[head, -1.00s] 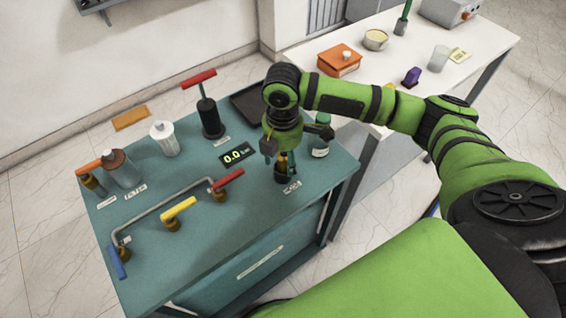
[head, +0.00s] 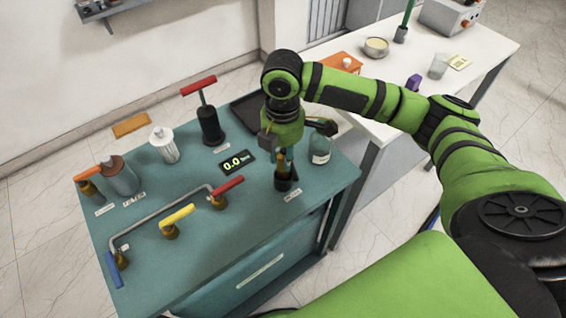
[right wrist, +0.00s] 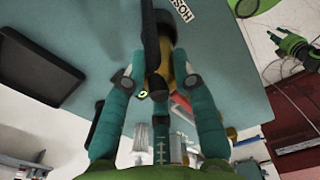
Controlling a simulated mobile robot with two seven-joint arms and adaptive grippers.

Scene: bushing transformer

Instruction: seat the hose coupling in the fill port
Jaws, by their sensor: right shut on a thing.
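My right gripper (head: 284,160) points down over the front right part of the teal bench. In the right wrist view its teal fingers (right wrist: 160,85) are shut on the brass hose coupling (right wrist: 157,68). A black part lies just beyond the coupling; I cannot tell whether the two touch. In the head view the brass shows below the gripper, above a black stub (head: 283,184) on the bench. I cannot pick out the fill port with certainty. A small green and black shape (right wrist: 295,47), probably my left gripper, shows far off in the right wrist view.
The teal bench (head: 245,215) carries a bent pipe (head: 160,208) with blue, yellow and red valve handles, a display (head: 237,162), a red-handled black pump (head: 210,125), a grey canister (head: 120,177), a white ribbed part (head: 164,145), a bottle (head: 320,150) and a dark tray (head: 249,112).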

